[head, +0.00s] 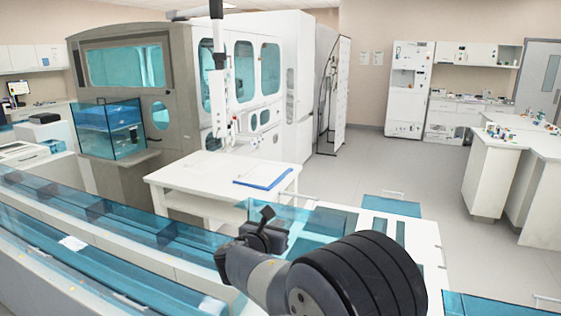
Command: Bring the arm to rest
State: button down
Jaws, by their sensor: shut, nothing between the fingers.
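My arm reaches into the head view from the bottom, with a thick black ribbed section nearest and a grey link behind it. My gripper (267,213) is the small dark part at its far end, over the teal-covered track (315,222). It is shut and holds nothing that I can see. Its fingers are small, dark and partly hidden by the arm. I cannot tell how high it is above the track.
A long teal-topped track (110,232) runs along the left. A white table (190,170) with a blue-edged clipboard (263,178) stands beyond the arm. A large grey and white cabin (190,80) is behind it. White benches (495,150) stand right; the floor (390,165) between is clear.

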jog(key=s+a+f+b, duration=0.2)
jog(key=s+a+f, duration=0.1)
jog(key=s, duration=0.3)
jog(key=s+a+f+b, duration=0.2)
jog(key=s+f, duration=0.1)
jog(key=s, duration=0.2)
jog(key=s+a+f+t+b, duration=0.2)
jog(key=s+f+b, duration=0.4)
jog(key=f+b, duration=0.4)
jog(key=s+a+f+t+h+b, duration=0.1)
jog(key=s+a+f+t+b, duration=0.1)
jog(key=s+f+b, duration=0.5)
notch_tip(320, 180, down, 3)
jog(key=a+b, duration=0.1)
jog(key=b, duration=0.2)
jog(key=shift+r, duration=0.15)
jog(key=shift+r+h, duration=0.1)
jog(key=shift+h, duration=0.2)
